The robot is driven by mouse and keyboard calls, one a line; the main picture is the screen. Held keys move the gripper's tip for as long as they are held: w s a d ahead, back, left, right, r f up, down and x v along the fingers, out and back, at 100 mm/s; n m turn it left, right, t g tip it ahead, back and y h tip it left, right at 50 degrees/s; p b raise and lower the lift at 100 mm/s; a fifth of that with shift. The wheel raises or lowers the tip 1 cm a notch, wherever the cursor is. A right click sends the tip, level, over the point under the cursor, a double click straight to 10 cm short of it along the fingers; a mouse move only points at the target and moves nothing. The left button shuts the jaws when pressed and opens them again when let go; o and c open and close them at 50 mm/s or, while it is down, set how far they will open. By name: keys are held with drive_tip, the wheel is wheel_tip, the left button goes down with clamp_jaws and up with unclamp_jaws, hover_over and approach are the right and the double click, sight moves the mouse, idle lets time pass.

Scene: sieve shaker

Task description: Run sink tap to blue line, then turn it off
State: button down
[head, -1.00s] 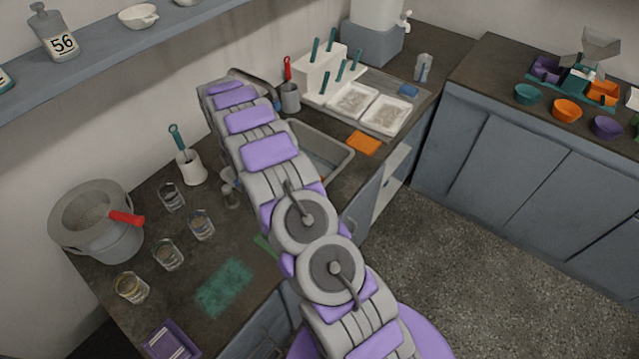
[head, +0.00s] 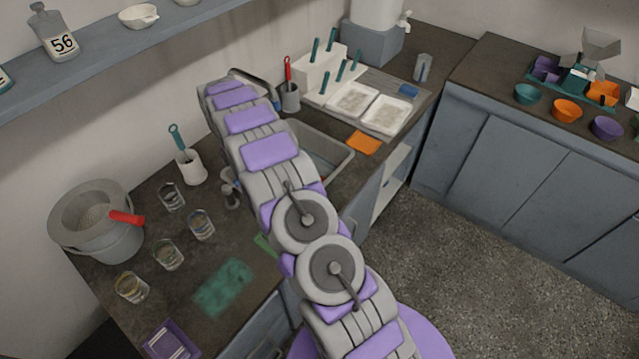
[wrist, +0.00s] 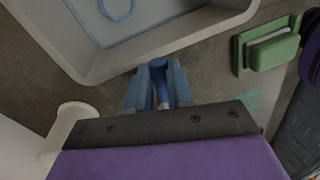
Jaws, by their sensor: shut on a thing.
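In the wrist view, my gripper (wrist: 158,88) is shut on a blue, upright, rounded piece (wrist: 159,74) beside the sink's rim; it looks like the tap handle. The grey sink (wrist: 85,70) fills the top of that view. Its floor looks bluish, and a blue ring (wrist: 118,14) shows in it. I cannot tell from this view how high any water stands, or make out a stream. In the head view, the sink (head: 335,150) is partly behind my arm, and my gripper and the handle are hidden.
A green block-like sponge or holder (wrist: 270,50) lies beside the sink. A white cup (wrist: 70,125) stands near my gripper. Several glass jars (head: 170,255) and a grey bucket (head: 95,235) stand on the left counter. An orange cloth (head: 364,142) lies beyond the sink.

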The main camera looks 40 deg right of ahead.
idle(0.4)
drive_tip(key=s+m+p, duration=0.1)
drive_tip(key=s+m, duration=0.1)
drive_tip(key=m, duration=0.1)
drive_tip(key=s+a+m+p, duration=0.1)
drive_tip(key=s+m+p, duration=0.1)
drive_tip(key=m, duration=0.2)
drive_tip(key=s+a+m+t+y+p, duration=0.1)
drive_tip(key=s+a+m+p, duration=0.1)
drive_tip(key=m, duration=0.3)
drive_tip(key=s+a+m+y+p, duration=0.1)
drive_tip(key=s+m+p, duration=0.1)
drive_tip(key=m, duration=0.2)
drive_tip(key=shift+a+m, duration=0.3)
idle(0.9)
